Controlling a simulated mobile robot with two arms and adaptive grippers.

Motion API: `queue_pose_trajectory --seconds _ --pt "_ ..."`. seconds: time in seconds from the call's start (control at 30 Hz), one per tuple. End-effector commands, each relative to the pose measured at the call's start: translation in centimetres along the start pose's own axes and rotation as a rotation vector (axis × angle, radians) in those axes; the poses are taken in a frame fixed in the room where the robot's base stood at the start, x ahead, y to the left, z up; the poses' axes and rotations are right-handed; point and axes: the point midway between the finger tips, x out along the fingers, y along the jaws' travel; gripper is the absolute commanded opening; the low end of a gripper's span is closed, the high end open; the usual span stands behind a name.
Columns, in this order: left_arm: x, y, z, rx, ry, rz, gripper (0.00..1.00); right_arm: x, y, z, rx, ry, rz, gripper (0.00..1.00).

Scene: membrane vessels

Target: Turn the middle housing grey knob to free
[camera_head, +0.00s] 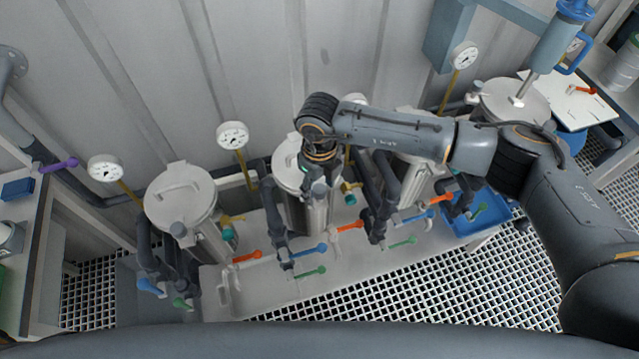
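The middle housing (291,180) is a steel cylinder with a pale lid, second from the left in the row. My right arm reaches in from the right, and its gripper (319,185) points down over the right front part of this lid. The gripper covers the spot where a grey knob would show, so I cannot make out the middle knob or whether the fingers touch it. The finger opening is too small and dark to judge. The left housing (180,195) shows its own grey knob (178,229) at the lid's front edge. My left gripper is out of view.
Pipes with orange, blue and green valve handles stand in front of the housings. Gauges (233,135) rise behind on yellow stems. Another housing (415,125) stands right, partly behind my arm. A blue tray (485,222) lies at the right. Grating (400,295) covers the floor.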

Motion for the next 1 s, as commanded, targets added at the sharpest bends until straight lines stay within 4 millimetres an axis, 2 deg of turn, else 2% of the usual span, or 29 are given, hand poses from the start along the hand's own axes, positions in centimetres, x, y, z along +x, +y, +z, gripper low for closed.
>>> queue_pose_trajectory --seconds 0.03,0.2,0.23,0.33,0.6,0.93,0.97,1.0 --pt "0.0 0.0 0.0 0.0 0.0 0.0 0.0 0.0 0.0 0.0 0.0 0.0 0.0 0.38" --pt "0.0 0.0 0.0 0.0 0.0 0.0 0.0 -0.1 0.0 0.0 0.0 0.0 0.0 0.03" --pt "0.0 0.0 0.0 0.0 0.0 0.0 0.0 -0.1 0.0 0.0 0.0 0.0 0.0 0.0" --pt "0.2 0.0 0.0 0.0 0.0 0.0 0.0 0.0 0.0 0.0 -0.004 -0.001 0.0 0.0" --pt "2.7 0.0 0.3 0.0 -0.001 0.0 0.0 0.2 -0.1 0.1 -0.117 -0.002 -0.002 0.0" --pt "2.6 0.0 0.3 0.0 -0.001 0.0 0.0 -0.1 -0.1 0.0 -0.134 0.0 -0.001 0.0" --pt "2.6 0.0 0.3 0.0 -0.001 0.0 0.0 -0.1 -0.1 0.0 -0.134 0.0 -0.001 0.35" --pt "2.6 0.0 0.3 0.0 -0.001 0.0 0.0 -0.1 -0.1 0.0 -0.134 0.0 -0.001 0.43"
